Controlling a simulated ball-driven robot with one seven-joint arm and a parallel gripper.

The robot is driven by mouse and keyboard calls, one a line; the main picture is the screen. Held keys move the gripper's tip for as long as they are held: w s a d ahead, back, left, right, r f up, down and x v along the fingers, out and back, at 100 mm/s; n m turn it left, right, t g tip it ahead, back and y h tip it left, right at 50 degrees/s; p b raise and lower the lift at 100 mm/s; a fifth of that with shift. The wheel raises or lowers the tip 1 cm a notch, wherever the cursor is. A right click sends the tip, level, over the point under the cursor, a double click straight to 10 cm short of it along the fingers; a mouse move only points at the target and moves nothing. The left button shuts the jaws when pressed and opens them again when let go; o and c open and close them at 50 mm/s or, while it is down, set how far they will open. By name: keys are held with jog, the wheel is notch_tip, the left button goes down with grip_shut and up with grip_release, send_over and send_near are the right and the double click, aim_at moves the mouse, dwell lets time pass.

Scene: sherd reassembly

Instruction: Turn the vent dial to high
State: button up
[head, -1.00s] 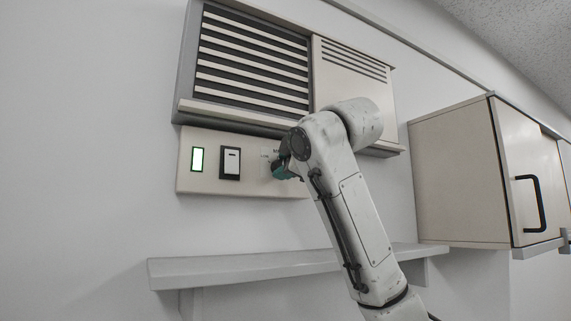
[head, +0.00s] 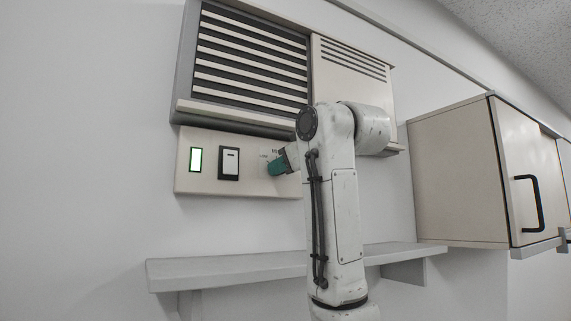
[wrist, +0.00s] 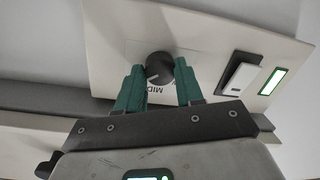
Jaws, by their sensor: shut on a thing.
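The vent dial (wrist: 158,66) is a round dark knob with a pale pointer mark on a light panel (wrist: 112,55). A MID label shows beside it in the wrist view, near the pointer. My gripper (wrist: 160,78) has its two green fingers on either side of the knob, shut on it. In the head view my gripper (head: 277,166) is at the right part of the panel (head: 205,182) and hides the knob. Part of a label shows just above the fingers there.
A lit green indicator (head: 196,159) and a rocker switch (head: 229,162) sit left of the dial in the head view. The louvred vent (head: 252,60) is above, a shelf (head: 225,270) below. A wall cabinet (head: 460,170) stands to the right.

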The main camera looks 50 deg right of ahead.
jog(key=shift+f+m, duration=0.25)
jog(key=shift+m, duration=0.25)
jog(key=o, duration=1)
jog(key=shift+r, duration=0.1)
jog(key=shift+o, duration=0.2)
jog(key=f+b+v, duration=0.1)
jog(key=b+v, duration=0.3)
jog(key=v, duration=0.6)
jog(key=shift+s+r, duration=0.4)
jog(key=shift+r, duration=0.1)
